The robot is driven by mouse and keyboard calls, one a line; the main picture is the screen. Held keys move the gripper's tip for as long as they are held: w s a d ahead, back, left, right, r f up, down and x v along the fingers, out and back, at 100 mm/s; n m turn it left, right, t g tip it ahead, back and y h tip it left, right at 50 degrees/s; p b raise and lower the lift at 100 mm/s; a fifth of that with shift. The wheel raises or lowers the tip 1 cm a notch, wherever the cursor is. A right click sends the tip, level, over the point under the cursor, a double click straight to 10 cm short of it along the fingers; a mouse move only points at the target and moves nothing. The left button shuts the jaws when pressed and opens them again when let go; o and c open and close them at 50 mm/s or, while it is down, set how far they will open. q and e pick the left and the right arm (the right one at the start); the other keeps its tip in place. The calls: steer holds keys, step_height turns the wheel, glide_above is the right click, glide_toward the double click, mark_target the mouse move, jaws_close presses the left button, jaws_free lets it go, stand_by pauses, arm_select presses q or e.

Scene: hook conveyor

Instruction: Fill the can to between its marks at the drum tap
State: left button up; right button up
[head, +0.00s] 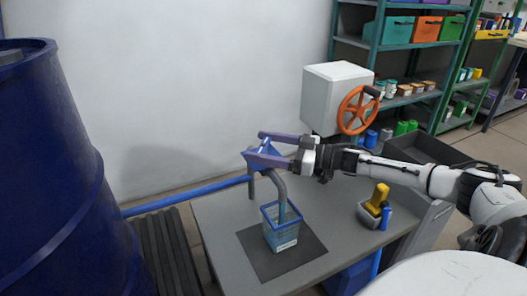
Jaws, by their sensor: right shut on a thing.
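The see-through can (268,229) with a blue rim stands upright on a dark mat (257,259) on the grey table. The drum (45,170) is large and dark blue, at the left. The tap's grey bent spout (278,184) comes down over the can's mouth. A teal stream appears to run from the spout into the can, with blue-teal liquid in its lower part. The marks are too small to read. My right gripper (260,148) is shut on the blue tap handle (262,152), its purple fingers on either side. My left gripper is not in view.
A blue pipe (185,195) runs from the drum towards the tap. A white box with an orange handwheel (358,110) stands behind the table. A grey holder with a yellow object (377,199) stands at the table's right. Shelves (410,46) stand at the back right.

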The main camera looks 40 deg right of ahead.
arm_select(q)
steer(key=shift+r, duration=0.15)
arm_select(e)
steer(key=o, duration=1)
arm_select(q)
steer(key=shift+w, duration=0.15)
arm_select(e)
steer(key=shift+o, duration=0.2)
steer(key=shift+s+d, duration=0.15)
steer(key=shift+s, duration=0.15)
arm_select(q)
steer(key=p, duration=0.2)
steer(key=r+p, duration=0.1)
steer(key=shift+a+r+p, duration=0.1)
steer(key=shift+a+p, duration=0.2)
steer(key=shift+p, duration=0.1)
arm_select(e)
steer(key=v, duration=0.9)
steer(key=shift+s+d, duration=0.15)
steer(key=shift+s, duration=0.05)
steer(key=shift+r, duration=0.1)
